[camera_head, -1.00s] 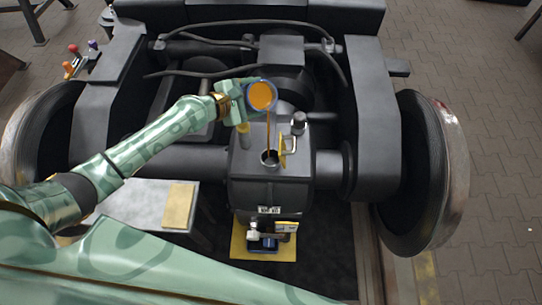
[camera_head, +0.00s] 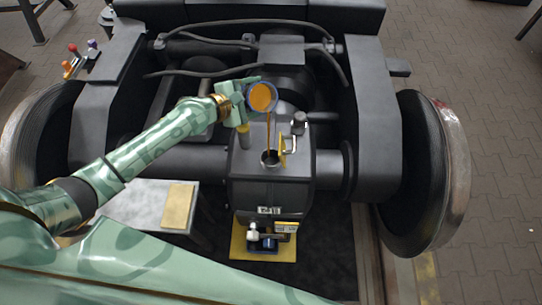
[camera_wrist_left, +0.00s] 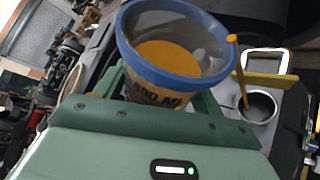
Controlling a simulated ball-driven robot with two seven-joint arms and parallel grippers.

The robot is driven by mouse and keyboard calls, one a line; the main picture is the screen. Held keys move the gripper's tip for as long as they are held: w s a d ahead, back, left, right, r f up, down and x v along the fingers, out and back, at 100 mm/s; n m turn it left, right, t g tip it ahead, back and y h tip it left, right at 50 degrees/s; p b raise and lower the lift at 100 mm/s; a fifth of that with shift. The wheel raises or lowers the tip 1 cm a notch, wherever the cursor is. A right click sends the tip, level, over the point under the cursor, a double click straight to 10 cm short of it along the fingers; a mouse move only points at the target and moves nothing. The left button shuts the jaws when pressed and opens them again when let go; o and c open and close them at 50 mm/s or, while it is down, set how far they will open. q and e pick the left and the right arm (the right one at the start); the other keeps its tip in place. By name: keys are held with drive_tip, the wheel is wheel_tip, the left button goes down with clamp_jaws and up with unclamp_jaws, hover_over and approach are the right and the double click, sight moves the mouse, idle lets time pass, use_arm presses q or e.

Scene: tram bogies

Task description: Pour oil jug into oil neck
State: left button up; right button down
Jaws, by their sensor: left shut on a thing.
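My left gripper (camera_head: 236,101) is shut on the oil jug (camera_head: 262,97), a blue-rimmed vessel with orange oil inside, and holds it tilted above the gearbox. In the left wrist view the jug (camera_wrist_left: 178,50) shows its open mouth and the oil in it. A thin orange stream runs from its lip down to the oil neck (camera_head: 270,158), a round dark opening on top of the dark gearbox. The stream meets the neck (camera_wrist_left: 259,106) in the left wrist view too. The jug stays apart from the neck. My right gripper is out of view.
A yellow flap (camera_head: 283,147) and a metal bracket stand beside the neck. A dark capped fitting (camera_head: 299,122) rises behind it. Large wheels (camera_head: 428,175) flank the frame. A yellow mat (camera_head: 250,252) with small items lies below, and a grey bench (camera_head: 135,205) stands at left.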

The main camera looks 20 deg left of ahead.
use_arm(q)
drive_tip(key=shift+f+m+b, duration=0.15)
drive_tip(key=shift+m+b, duration=0.15)
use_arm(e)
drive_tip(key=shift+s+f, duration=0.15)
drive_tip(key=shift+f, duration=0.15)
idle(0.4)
use_arm(q)
drive_tip(key=shift+f+m+t+y+b, duration=0.4)
drive_tip(key=shift+f+m+t+b, duration=0.25)
drive_tip(key=shift+f+b, duration=0.55)
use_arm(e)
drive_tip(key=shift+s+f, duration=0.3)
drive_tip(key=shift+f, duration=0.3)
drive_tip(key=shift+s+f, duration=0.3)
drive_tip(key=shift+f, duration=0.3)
use_arm(q)
drive_tip(key=shift+r+m+t+b, duration=0.3)
drive_tip(key=shift+m+b, duration=0.35)
drive_tip(key=shift+b, duration=0.2)
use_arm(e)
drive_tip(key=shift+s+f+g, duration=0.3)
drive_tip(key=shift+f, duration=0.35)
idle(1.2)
